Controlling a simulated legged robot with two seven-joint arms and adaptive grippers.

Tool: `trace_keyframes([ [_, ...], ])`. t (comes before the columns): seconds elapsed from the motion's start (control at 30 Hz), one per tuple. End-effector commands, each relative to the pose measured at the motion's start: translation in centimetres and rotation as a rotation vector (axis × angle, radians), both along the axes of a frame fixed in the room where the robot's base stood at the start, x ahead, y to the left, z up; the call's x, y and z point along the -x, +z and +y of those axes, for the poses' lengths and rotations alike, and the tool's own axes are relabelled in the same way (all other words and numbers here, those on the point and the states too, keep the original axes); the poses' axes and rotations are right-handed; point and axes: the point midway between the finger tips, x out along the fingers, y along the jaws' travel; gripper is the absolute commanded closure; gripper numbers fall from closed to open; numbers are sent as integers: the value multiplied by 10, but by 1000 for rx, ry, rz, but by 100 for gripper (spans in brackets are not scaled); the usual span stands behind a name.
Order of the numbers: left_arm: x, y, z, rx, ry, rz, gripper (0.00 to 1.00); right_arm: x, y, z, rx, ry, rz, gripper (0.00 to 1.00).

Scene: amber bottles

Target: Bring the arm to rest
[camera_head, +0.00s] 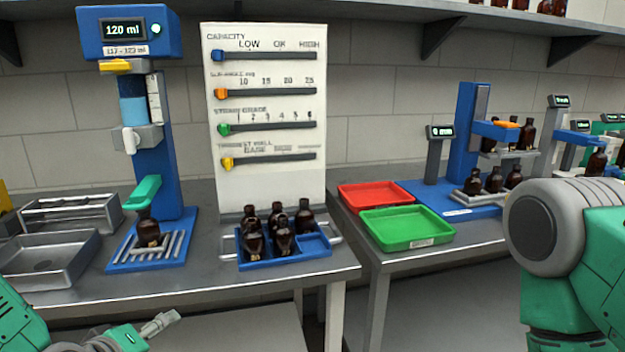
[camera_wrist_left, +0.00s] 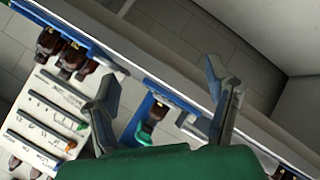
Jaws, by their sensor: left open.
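My left gripper (camera_head: 160,327) is low in front of the left bench in the head view, clear of the bench top. In the left wrist view its two fingers (camera_wrist_left: 163,72) are spread wide with nothing held between them. My right arm shows large at the right of the head view, but its gripper is out of the picture. An amber bottle (camera_head: 148,234) stands on the blue filling station (camera_head: 165,180) under a green nozzle part. Several amber bottles (camera_head: 282,241) stand in a blue tray (camera_head: 318,245) on the same bench.
Steel trays (camera_head: 45,285) sit at the bench's left. A white slider board (camera_head: 265,180) stands behind the blue tray. The right bench holds a red tray (camera_head: 375,193), a green tray (camera_head: 420,240) and another blue station (camera_head: 470,130) with bottles. A gap separates the benches.

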Motion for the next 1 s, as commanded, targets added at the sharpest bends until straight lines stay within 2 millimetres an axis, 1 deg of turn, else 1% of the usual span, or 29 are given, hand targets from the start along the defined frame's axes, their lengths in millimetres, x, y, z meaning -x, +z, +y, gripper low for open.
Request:
trace_keyframes([
  [0.03,24,-38,-6,-72,-80,98,28,0,0,0,0,0,0,32],
  [0.07,38,-56,-9,-109,-126,150,28,0,0,0,0,0,0,32],
  [0.1,58,-80,-11,-159,-190,220,28,0,0,0,0,0,0,32],
  [0.17,90,-113,-13,-229,-288,325,28,0,0,0,0,0,0,32],
  [0.2,113,-133,-12,-273,-355,394,28,0,0,0,0,0,0,32],
  [0.27,147,-159,-10,-334,-453,494,28,0,0,0,0,0,0,32],
  [0.3,169,-172,-8,-370,-516,554,28,0,0,0,0,0,0,32],
  [0.33,184,-181,-6,-393,-562,595,28,0,0,0,0,0,0,32],
  [0.4,216,-197,-1,-440,-655,680,28,0,0,0,0,0,0,32],
  [0.5,248,-210,6,-483,-752,765,28,0,0,0,0,0,0,32],
  [0.6,264,-215,10,-505,-801,809,28,0,0,0,0,0,0,32],
  [0.67,268,-216,11,-509,-813,818,28,0,0,0,0,0,0,32],
  [1.0,267,-216,11,-508,-811,818,28,0,0,0,0,0,0,32],
])
